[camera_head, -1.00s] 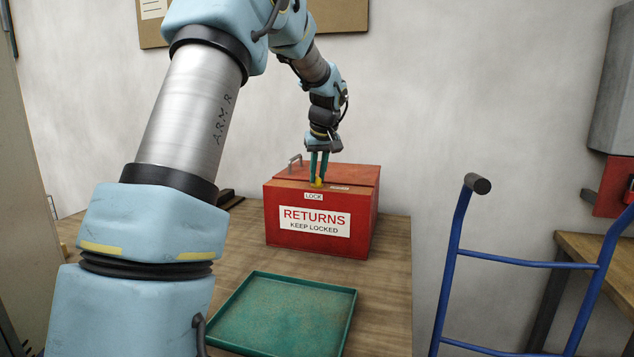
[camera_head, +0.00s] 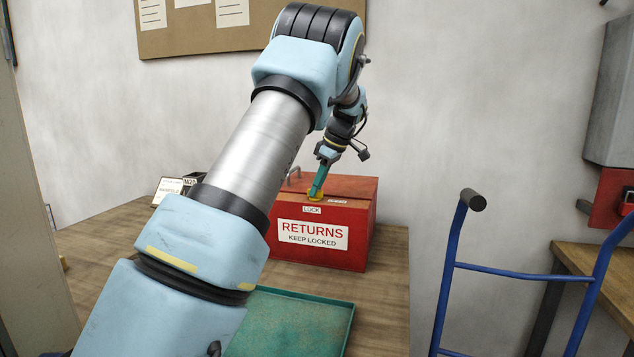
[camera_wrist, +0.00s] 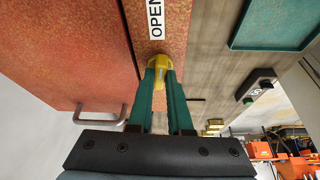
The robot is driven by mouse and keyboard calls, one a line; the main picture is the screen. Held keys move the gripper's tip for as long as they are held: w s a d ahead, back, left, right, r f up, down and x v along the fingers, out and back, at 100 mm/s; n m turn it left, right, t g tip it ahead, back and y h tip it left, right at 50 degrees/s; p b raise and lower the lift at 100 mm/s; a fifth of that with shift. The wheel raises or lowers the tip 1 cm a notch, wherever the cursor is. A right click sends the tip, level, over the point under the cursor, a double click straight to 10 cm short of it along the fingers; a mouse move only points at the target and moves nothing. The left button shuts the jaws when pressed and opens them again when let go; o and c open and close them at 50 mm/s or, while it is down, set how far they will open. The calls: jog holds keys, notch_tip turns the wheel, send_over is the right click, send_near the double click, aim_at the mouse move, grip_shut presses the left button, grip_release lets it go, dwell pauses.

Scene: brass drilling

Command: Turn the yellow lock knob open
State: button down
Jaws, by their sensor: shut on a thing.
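The yellow lock knob (camera_head: 316,196) sits on the top front edge of the red RETURNS box (camera_head: 358,238), behind the small LOCK label. My gripper (camera_head: 318,186) reaches down to it from above, tilted in the head view. In the wrist view the two green fingers of my gripper (camera_wrist: 163,80) are closed on the yellow knob (camera_wrist: 158,63). A white OPEN label (camera_wrist: 155,18) is on the box top just beyond the knob. The lid with its metal handle (camera_wrist: 102,115) lies closed. Part of the knob is hidden between the fingers.
A green tray (camera_head: 300,318) lies on the wooden table in front of the box, partly behind my arm. A blue hand truck (camera_head: 520,268) stands to the right. Small boxes and a card (camera_head: 168,188) stand left of the red box.

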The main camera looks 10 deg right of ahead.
jog(key=shift+n+g+p, duration=0.3)
jog(key=shift+n+p, duration=0.05)
jog(key=shift+n, duration=0.25)
jog(key=c, duration=0.8)
grip_release()
jog(key=shift+c, duration=0.2)
jog(key=b+v, duration=0.1)
jog(key=v, duration=0.9)
jog(key=shift+d+r, duration=0.25)
jog(key=shift+r, duration=0.05)
